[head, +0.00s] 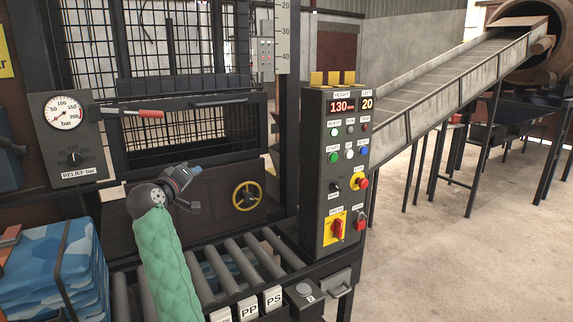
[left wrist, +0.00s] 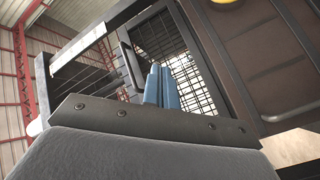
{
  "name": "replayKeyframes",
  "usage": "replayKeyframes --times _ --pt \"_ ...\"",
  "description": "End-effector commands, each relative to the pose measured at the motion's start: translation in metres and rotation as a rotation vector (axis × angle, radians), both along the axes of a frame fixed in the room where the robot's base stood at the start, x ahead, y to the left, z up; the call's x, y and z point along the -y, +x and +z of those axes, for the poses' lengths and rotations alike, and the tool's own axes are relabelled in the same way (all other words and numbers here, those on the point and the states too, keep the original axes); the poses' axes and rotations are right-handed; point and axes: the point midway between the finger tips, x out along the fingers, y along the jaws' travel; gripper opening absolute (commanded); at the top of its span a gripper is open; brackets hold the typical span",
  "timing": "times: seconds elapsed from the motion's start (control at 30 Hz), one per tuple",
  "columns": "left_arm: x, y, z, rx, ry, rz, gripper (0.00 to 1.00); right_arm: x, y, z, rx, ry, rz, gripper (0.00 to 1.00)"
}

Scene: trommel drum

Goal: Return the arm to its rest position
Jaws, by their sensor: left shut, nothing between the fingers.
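My left arm, in a padded green sleeve (head: 165,255), rises from the bottom of the head view. It ends in a dark wrist and my left gripper (head: 192,172), which has bluish fingers. The gripper is shut and empty, in the air in front of the dark press frame, above the roller conveyor. In the left wrist view the blue fingers (left wrist: 164,86) lie side by side, pointing at a wire mesh cage. My right gripper does not show in either view.
A control panel (head: 338,170) with red displays stands right of the gripper. A pressure gauge (head: 64,112) and a red-handled lever (head: 150,114) are at left. A yellow handwheel (head: 247,196) is close by. Rollers (head: 235,262) and blue bales (head: 55,270) lie below. Open floor is at right.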

Motion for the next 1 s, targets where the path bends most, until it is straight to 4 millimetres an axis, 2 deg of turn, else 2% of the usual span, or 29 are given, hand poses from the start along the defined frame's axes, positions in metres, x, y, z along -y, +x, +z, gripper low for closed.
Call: replayKeyframes --times 0.1,0.27,0.4,0.7,1.0 --pt "0.016 -0.028 -0.032 -0.078 0.2 -0.021 0.0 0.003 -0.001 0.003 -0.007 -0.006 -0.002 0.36" --pt "0.034 -0.068 -0.081 -0.187 0.416 -0.059 0.0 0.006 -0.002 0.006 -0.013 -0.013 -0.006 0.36" --pt "0.048 -0.108 -0.13 -0.288 0.566 -0.099 0.0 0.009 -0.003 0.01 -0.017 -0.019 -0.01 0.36" --pt "0.073 -0.195 -0.223 -0.475 0.743 -0.178 0.0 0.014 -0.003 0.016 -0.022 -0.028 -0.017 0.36" --pt "0.095 -0.284 -0.3 -0.602 0.831 -0.263 0.0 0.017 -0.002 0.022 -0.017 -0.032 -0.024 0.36"
